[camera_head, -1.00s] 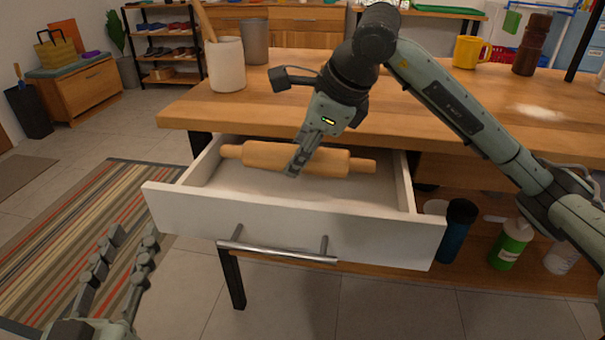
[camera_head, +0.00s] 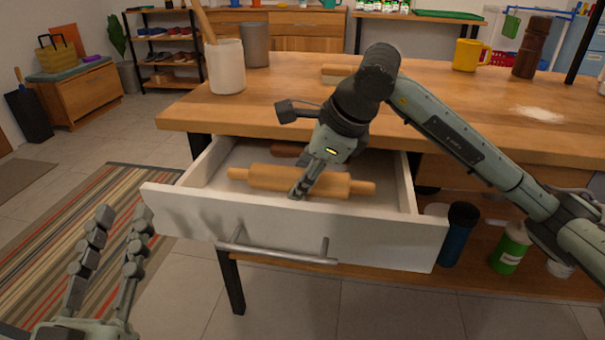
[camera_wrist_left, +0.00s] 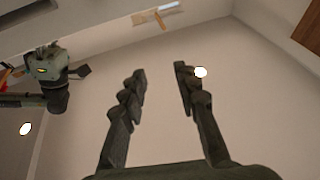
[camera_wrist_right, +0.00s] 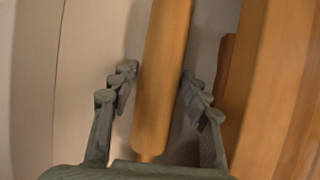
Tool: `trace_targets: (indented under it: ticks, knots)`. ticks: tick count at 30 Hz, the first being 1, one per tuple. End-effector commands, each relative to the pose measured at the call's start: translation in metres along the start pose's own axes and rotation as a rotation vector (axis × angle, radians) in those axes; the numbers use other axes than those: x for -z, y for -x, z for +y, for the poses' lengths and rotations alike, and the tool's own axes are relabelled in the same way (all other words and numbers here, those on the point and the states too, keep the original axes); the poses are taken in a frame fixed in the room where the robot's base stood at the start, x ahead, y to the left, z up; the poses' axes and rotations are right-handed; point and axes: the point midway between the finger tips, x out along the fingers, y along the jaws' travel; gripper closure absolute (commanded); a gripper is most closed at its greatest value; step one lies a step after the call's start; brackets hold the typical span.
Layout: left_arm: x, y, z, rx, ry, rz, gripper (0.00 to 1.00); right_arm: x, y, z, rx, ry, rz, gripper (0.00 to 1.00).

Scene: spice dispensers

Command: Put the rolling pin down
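The light wooden rolling pin (camera_head: 265,178) is inside the open white drawer (camera_head: 300,225), lying crosswise near its front. It also shows in the right wrist view (camera_wrist_right: 160,75), between my fingers. My right gripper (camera_head: 298,192) reaches down from above, its fingers on either side of the pin's body and close against it in the right wrist view (camera_wrist_right: 161,75). I cannot tell whether the pin rests on the drawer floor. My left gripper (camera_head: 118,222) is open and empty in front of the drawer, left of it; its spread fingers also show in the left wrist view (camera_wrist_left: 160,80).
A dark brown wooden item (camera_head: 286,149) lies in the drawer behind the pin. The wooden tabletop (camera_head: 250,108) is above, with a white container (camera_head: 226,68), a grey cup (camera_head: 255,45) and a yellow mug (camera_head: 467,54). Bottles stand on the shelf below, right of the drawer.

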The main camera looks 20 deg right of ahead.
Motion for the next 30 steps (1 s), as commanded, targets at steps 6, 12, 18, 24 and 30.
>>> trace_targets:
  ticks: [6,12,18,24,30]
  knots:
    - [0.0,0.0,0.0,0.0,0.0,-0.001,0.69,0.0,0.0,0.0,0.0,0.0,0.0,0.4]
    - [0.001,-0.001,0.0,0.0,0.0,-0.007,0.69,-0.001,0.002,-0.001,0.0,0.0,0.0,0.4]
    - [-0.02,0.001,-0.005,0.009,-0.014,-0.11,0.69,-0.002,0.029,-0.003,0.005,0.0,-0.002,0.4]
    - [-0.045,0.006,-0.016,0.026,-0.037,-0.236,0.69,-0.002,0.074,-0.003,0.005,0.001,-0.002,0.4]
    - [-0.066,0.013,-0.026,0.043,-0.054,-0.343,0.69,-0.002,0.108,-0.002,0.003,0.0,-0.001,0.4]
